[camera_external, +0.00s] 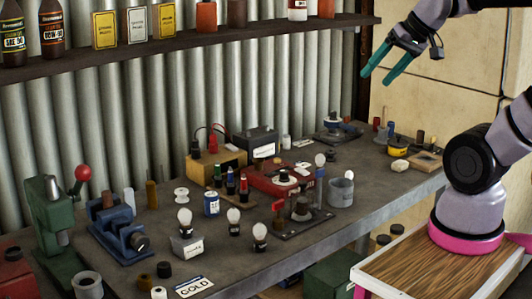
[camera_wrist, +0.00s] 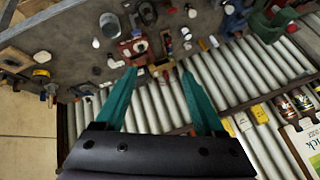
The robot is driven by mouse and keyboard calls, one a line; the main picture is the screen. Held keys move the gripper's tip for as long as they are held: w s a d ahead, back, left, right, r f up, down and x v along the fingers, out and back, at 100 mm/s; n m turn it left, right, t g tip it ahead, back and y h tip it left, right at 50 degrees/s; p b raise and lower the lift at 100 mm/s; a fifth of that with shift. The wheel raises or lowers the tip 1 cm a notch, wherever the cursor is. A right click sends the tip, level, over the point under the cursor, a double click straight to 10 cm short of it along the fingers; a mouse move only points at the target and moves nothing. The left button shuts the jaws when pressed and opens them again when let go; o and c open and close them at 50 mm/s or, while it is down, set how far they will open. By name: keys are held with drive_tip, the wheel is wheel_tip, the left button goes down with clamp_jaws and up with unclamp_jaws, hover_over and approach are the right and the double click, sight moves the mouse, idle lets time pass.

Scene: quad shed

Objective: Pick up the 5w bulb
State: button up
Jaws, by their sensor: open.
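Several white bulbs with dark bases stand on the grey workbench (camera_external: 330,228). One bulb (camera_external: 184,217) sits in a small labelled grey block at the front. A second bulb (camera_external: 233,215) and a third bulb (camera_external: 260,231) stand to its right. Another pale bulb (camera_external: 320,160) rises farther back near a grey cup. I cannot read which is the 5w bulb. My gripper (camera_external: 376,77) is open and empty, high above the bench's far right end. In the wrist view its teal fingers (camera_wrist: 158,74) are spread, with bench items beyond; the bulbs are too small to identify there.
A green press (camera_external: 53,215) and a blue vise (camera_external: 115,230) stand at the left. A grey cup (camera_external: 341,192), a red device (camera_external: 275,180) and a yellow box (camera_external: 213,163) crowd the middle. A shelf (camera_external: 200,37) with bottles and cans runs above the bench.

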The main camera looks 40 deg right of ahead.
drive_tip(key=shift+o, duration=0.5)
drive_tip(key=w+a+f+m+g+y, duration=0.4)
drive_tip(key=w+a+f, duration=0.2)
drive_tip(key=w+f, duration=0.45)
drive_tip(key=w+a+f+m+g+y, duration=0.4)
drive_tip(key=w+a+f+g, duration=0.15)
drive_tip(key=w+f, duration=0.5)
drive_tip(key=m+t+y, duration=0.1)
drive_tip(key=m+y, duration=0.2)
drive_tip(key=m, duration=0.2)
approach(229, 218)
drive_tip(key=shift+s+a+f, duration=0.1)
drive_tip(key=shift+f, duration=0.2)
drive_tip(key=shift+a+f+y, duration=0.2)
drive_tip(key=shift+f+y, duration=0.05)
drive_tip(key=shift+y, duration=0.05)
drive_tip(key=x, duration=1)
drive_tip(key=shift+a+f, duration=0.1)
drive_tip(key=shift+a, duration=0.1)
clamp_jaws()
